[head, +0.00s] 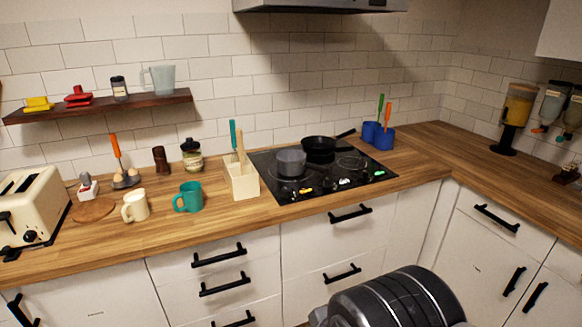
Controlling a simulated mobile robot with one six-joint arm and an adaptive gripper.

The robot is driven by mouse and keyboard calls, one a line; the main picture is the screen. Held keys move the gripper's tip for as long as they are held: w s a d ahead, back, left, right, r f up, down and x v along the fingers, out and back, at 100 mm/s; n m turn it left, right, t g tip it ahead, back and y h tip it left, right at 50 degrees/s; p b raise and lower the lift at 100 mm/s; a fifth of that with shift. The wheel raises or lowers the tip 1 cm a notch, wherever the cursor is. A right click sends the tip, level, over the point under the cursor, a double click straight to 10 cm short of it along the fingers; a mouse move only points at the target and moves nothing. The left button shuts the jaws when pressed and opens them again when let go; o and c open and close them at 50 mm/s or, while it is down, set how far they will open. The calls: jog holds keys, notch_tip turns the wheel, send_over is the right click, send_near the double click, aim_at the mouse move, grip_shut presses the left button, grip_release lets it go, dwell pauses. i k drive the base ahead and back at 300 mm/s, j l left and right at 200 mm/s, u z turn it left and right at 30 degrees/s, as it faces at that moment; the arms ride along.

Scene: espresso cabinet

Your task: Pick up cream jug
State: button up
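A cream-coloured jug (135,206) stands upright on the wooden counter at the left in the head view. Its handle points left, towards the viewer. A teal mug (189,197) stands just to its right with a small gap between them. My gripper is not in view. Only a dark, rounded part of my own arm shows at the bottom right of centre, in front of the cabinets and well away from the jug.
A round wooden board (93,210) and a cream toaster (33,211) are left of the jug. A utensil holder (242,181) and black cooktop (328,175) are to the right. A wall shelf (100,106) hangs above. The counter (130,238) in front is clear.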

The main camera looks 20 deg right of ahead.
aim_at(136, 202)
jog(key=z, duration=0.35)
jog(key=i+j+z, duration=0.15)
jog(key=j, duration=0.35)
jog(key=i+j+z, duration=0.1)
jog(key=i+j, duration=0.15)
jog(key=j, duration=0.25)
jog(key=i+j+z, duration=0.15)
jog(key=j, duration=0.35)
jog(key=i+j+z, duration=0.15)
jog(key=j, duration=0.4)
jog(key=i+j+z, duration=0.15)
jog(key=j, duration=0.4)
jog(key=j+z, duration=0.1)
jog(key=j, duration=0.45)
jog(key=i+j, duration=0.1)
jog(key=j, duration=0.75)
jog(key=i, duration=0.05)
